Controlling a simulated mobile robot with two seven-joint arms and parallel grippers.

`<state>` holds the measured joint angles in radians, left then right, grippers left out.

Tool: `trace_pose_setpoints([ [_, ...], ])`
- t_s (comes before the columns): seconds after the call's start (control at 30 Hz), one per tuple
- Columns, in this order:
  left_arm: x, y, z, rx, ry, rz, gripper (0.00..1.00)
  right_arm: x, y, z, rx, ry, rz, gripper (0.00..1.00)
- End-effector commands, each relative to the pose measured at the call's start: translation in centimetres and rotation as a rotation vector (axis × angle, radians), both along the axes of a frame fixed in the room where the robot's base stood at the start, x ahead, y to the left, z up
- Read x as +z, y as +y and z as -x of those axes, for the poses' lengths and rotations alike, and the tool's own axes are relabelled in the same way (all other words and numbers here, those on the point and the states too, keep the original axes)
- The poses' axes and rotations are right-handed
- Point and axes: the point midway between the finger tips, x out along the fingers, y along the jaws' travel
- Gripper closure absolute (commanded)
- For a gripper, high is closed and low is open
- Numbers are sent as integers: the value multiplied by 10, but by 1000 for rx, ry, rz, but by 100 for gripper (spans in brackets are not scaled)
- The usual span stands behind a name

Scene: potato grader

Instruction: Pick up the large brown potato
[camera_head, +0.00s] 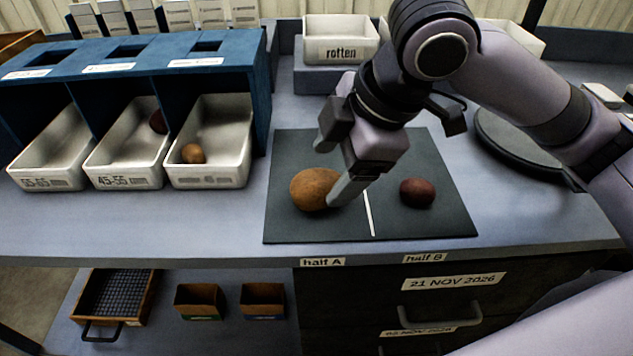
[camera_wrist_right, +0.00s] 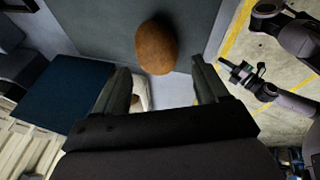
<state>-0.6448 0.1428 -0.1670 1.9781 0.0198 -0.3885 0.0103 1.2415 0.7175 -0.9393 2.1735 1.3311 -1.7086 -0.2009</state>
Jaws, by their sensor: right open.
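The large brown potato (camera_head: 315,189) lies on the half A side of the dark mat (camera_head: 290,150). My right gripper (camera_head: 332,175) is open just above and beside it, one finger overlapping the potato's right side in the head view. In the right wrist view the potato (camera_wrist_right: 156,47) shows ahead of the open fingers (camera_wrist_right: 160,72), with nothing between them. A smaller dark red potato (camera_head: 417,193) lies on half B. An arm, apparently my left, shows at the right of the wrist view with its gripper (camera_wrist_right: 240,72); its jaw state is unclear.
White bins (camera_head: 208,172) stand in a blue rack (camera_head: 180,52) at left; two hold a potato. A bin labelled rotten (camera_head: 340,40) stands at the back. A dark round plate (camera_head: 515,140) is at right. Drawers (camera_head: 440,312) lie below the front edge.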

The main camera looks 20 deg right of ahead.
Motion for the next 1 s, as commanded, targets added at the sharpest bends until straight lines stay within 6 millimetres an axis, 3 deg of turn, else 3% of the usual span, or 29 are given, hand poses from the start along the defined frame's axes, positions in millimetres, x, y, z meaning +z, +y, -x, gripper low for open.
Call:
trace_pose_setpoints([
  [0.3, -8, -1, 1, 0, 8, 3, 100, -42, 8, -17, 0, 1, -2, 27],
  [0.63, -4, -3, 0, -4, 4, 7, 100, -49, 10, -20, -1, -2, -2, 27],
  [0.67, -4, -3, -1, -4, 3, 8, 100, -49, 10, -20, -1, -2, -2, 33],
  [0.8, -3, -3, -2, -4, 0, 8, 100, -49, 10, -19, -1, -2, -2, 76],
  [1.0, -3, -3, -2, -4, -2, 9, 100, -48, 10, -20, 0, -3, -3, 76],
])
